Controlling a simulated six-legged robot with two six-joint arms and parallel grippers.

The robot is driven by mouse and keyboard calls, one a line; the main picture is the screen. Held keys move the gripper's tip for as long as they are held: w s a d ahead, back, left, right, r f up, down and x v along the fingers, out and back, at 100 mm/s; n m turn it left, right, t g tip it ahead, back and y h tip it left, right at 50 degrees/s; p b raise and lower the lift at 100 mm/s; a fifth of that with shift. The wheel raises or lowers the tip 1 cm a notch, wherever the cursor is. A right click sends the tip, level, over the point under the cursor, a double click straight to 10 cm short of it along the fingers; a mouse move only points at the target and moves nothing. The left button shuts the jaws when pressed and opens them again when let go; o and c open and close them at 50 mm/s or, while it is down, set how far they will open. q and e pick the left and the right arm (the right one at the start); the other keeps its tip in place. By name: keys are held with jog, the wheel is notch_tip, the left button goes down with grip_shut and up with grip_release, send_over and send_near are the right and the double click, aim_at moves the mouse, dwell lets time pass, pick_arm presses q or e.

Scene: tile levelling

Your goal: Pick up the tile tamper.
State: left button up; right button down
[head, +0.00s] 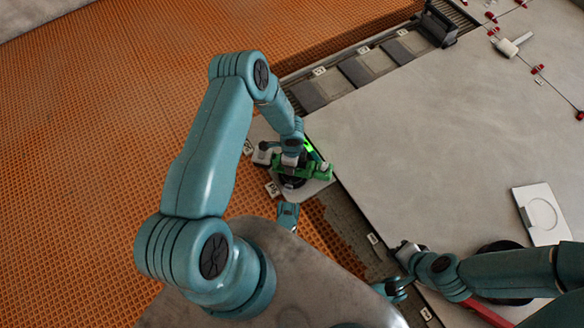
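The tile tamper appears to be the green-and-black tool (318,172) with a bright green lit strip, standing on a small pale plate (304,192) left of the large tile's edge. My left gripper (292,162) points down at it from above, touching or very close to it. Its fingers are dark and overlap the tool's body, so I cannot tell whether they are closed on a handle. My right gripper (403,249) is low in the picture, over the large tile's near-left corner. Its fingers are small and partly hidden, and I see nothing in it.
The large grey tile (430,130) is mostly clear. A white mallet (512,46) and several red clips (538,69) lie at its far right. A white square plate (541,212) lies at right. A red bar (484,313) shows below my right arm. Orange matting (90,130) covers the left.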

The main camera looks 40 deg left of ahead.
pick_arm(q)
jog(key=shift+f+b, duration=0.25)
jog(key=shift+b, duration=0.15)
dwell(0.4)
grip_shut()
